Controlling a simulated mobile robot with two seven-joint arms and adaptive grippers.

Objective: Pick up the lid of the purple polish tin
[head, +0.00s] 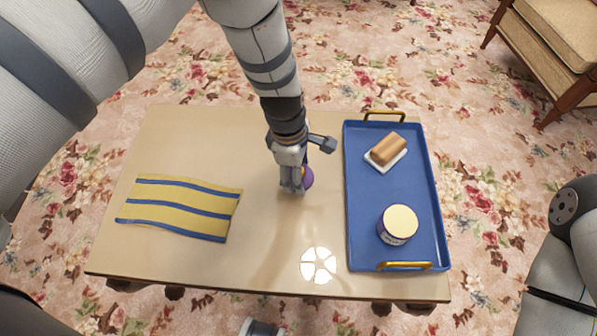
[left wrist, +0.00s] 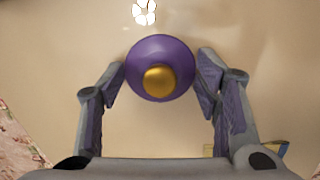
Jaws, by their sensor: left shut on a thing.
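The purple lid (head: 307,179) with a gold knob is at my left gripper (head: 292,190), over the middle of the table and left of the tray. In the left wrist view the round lid (left wrist: 178,58) sits between the two fingers of my left gripper (left wrist: 158,82), which is shut on its sides. Whether the lid touches the table is hard to tell. The tin (head: 394,236) stands upright on the blue tray, with a pale yellow top and a small purple-and-white label. My right gripper is not clearly in view.
The blue tray (head: 364,205) with gold handles lies on the table's right side. It also holds a brush (head: 388,150) on a white dish. A yellow-and-blue striped cloth (head: 180,208) lies at left. A bright light spot (head: 318,265) shows on the clear front middle of the table (head: 262,250).

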